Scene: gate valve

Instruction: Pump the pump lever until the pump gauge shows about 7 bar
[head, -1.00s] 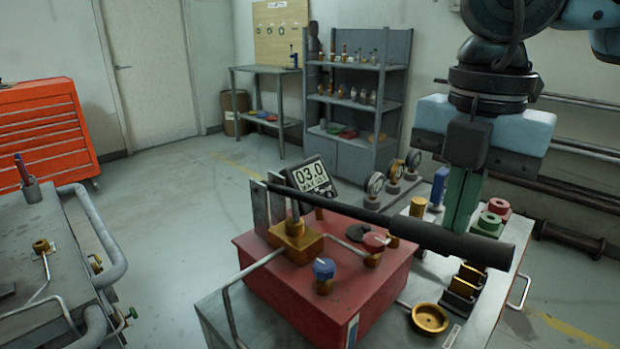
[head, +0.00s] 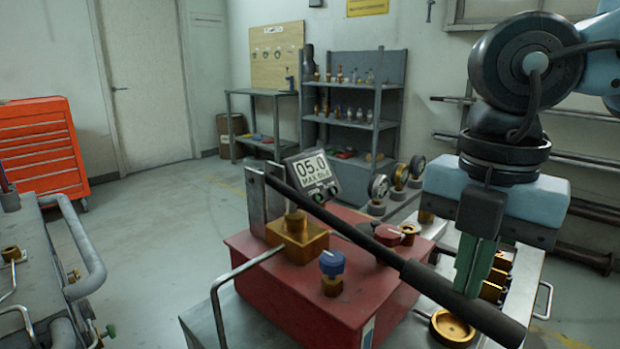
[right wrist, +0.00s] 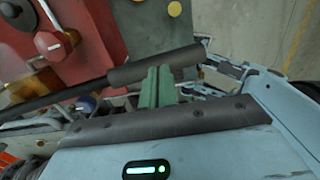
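The pump is a red box (head: 265,275) with a brass block (head: 297,238) on its top. Its dark pump lever (head: 345,228) slopes down to the right toward the viewer and ends in a thick black grip (head: 450,290). My left gripper is out of view.
A blue knob (head: 332,263) and a red knob (head: 388,235) sit on the pump box. A brass dish (head: 452,328) lies under the lever's grip end. Round dial gauges (head: 378,188) stand behind. A pipe-railed bench (head: 50,270) is at left; floor between is clear.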

